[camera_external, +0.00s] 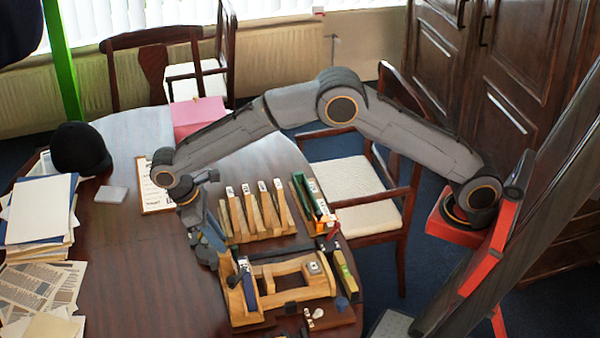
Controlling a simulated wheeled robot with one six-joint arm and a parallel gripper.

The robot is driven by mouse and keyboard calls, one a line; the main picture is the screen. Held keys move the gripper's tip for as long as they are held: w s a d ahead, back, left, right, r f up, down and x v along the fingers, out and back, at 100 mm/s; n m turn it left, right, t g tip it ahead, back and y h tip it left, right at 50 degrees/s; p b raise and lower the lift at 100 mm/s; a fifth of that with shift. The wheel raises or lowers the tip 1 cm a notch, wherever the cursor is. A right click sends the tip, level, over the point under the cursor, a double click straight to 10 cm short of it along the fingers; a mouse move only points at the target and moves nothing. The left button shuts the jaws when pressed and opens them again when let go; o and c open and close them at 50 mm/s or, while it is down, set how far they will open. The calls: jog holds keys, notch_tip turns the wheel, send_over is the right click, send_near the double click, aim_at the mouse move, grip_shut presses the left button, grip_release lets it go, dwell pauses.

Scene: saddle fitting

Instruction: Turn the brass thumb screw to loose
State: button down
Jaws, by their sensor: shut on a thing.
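My gripper (208,257) points down at the back left corner of a light wooden fixture (243,312). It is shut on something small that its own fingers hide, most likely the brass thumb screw. I cannot make out the screw itself or how far it is turned. The fixture is an open wooden frame with a blue piece (249,289) upright at its left side and a pale grey block (314,267) on its right part.
Behind the fixture stands a wooden rack of upright labelled pieces (262,212), with a green holder (300,196) to its right. A yellow-green bar (345,271) lies at the right. Papers (40,210) and a black cap (80,149) are at the left. The table's left middle is clear.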

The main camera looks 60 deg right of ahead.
jog(key=shift+a, duration=0.1)
jog(key=c, duration=1.6)
grip_release()
jog(key=shift+b+v, duration=1)
jog(key=shift+v, duration=2.95)
jog(key=s+d+f+m+t+y, duration=0.1)
jog(key=s+d+f+m, duration=0.1)
jog(key=d, duration=0.8)
jog(key=s+d+f+m+t+y, duration=0.1)
jog(key=s+d+f+m, duration=0.15)
jog(key=d, duration=0.85)
jog(key=s+d+f+m, duration=0.1)
jog(key=s+d, duration=0.4)
jog(key=s, duration=0.1)
jog(key=s+d+f+t, duration=0.1)
jog(key=s+d+f, duration=0.1)
jog(key=s+d, duration=0.3)
jog(key=s+d+f+m+t, duration=0.1)
jog(key=s+d, duration=0.3)
jog(key=s, duration=0.4)
jog(key=shift+s+d+f+m+y, duration=0.25)
jog(key=shift+d+f+m+y, duration=0.15)
jog(key=shift+f, duration=0.25)
